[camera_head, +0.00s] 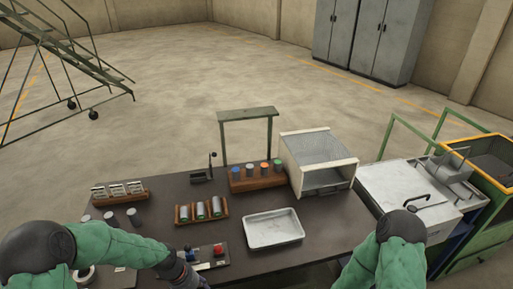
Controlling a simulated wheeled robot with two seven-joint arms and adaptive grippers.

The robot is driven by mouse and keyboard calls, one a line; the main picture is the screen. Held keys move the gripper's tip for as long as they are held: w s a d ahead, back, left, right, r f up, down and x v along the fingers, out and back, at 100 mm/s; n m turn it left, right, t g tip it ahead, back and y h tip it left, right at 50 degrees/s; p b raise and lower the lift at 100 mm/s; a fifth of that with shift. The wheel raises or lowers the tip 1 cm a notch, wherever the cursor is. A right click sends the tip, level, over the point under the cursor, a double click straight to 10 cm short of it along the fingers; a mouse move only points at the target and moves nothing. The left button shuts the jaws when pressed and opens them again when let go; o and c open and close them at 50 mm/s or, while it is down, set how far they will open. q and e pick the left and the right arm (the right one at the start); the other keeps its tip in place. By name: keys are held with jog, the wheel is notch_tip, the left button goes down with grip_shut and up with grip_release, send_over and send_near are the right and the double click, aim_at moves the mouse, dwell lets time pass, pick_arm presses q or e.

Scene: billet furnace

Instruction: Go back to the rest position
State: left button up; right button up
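My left arm comes in from the left edge over the front of the dark table (330,222). My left gripper (190,277) is dark and low at the front edge of the table, beside a small control panel with a red button (218,249). Its fingers are too small and covered to tell whether they are open or shut. My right arm rises at the bottom right, in front of the table's right end; its gripper is out of view.
The table bears a metal tray (272,230), a wooden rack of cylinders (185,219), a rack of colour-topped cylinders (264,185) and a white furnace box (302,157).

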pick_arm(q)
jog(key=s+d+f+n+b, duration=0.1)
jog(key=s+d+f, duration=0.3)
jog(key=f, duration=0.4)
jog(key=s+d+f+n+b, duration=0.1)
jog(key=s+d+f+n, duration=0.2)
jog(key=s+d+f, duration=0.2)
notch_tip(320, 180, down, 3)
jog(key=shift+s+f+t+h+b, duration=0.2)
jog(key=shift+s+t+h+b, duration=0.15)
jog(key=shift+s, duration=0.85)
